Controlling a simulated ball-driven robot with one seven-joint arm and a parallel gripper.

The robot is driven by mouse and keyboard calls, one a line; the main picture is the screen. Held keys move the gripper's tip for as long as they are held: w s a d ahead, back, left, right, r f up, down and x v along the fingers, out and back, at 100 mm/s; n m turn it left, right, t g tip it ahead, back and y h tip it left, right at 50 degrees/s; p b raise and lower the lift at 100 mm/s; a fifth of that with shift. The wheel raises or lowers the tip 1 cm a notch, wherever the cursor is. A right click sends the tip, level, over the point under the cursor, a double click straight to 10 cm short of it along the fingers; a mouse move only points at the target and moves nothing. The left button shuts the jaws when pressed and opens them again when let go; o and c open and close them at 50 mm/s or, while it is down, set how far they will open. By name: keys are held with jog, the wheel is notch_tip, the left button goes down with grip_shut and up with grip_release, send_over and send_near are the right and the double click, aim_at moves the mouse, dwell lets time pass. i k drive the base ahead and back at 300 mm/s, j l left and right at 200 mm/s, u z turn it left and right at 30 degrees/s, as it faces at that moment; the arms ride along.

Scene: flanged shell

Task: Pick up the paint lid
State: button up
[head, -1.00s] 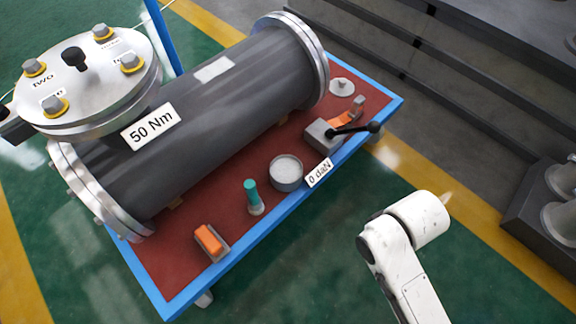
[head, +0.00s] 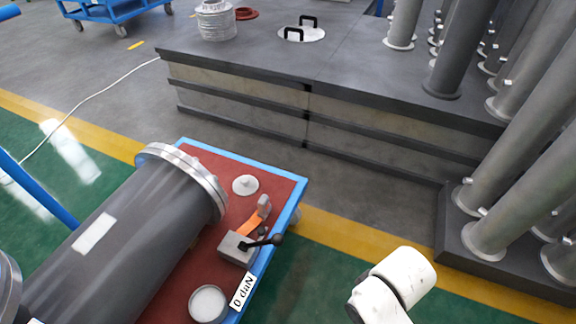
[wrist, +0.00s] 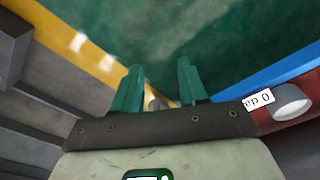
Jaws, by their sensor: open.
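A flat round grey disc with a small knob (head: 245,185), which looks like the paint lid, lies on the red top of the blue-edged trolley, close to the end flange of the big pipe. A round pot with pale contents (head: 208,303) stands on the trolley's near edge; what seems the same pot shows at the right of the wrist view (wrist: 292,103). My gripper (wrist: 158,82) has its two teal fingers apart with nothing between them. It points over green floor beside the trolley, away from the disc. The fingers are hidden in the head view.
A grey block with a black lever (head: 240,246) and an orange-handled tool (head: 254,216) sit between the disc and the pot. The large dark flanged pipe (head: 135,235) fills the trolley's left. A dark platform (head: 330,85) stands behind, with grey columns at right. Floor between is clear.

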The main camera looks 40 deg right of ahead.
aim_at(246, 185)
jog(key=i+l+z, duration=0.1)
jog(key=i+z, duration=0.7)
jog(key=z, duration=0.15)
jog(key=i+j, duration=0.2)
jog(key=i, duration=0.3)
jog(key=i+j+z, duration=0.15)
jog(key=i, duration=0.3)
jog(key=j, duration=0.1)
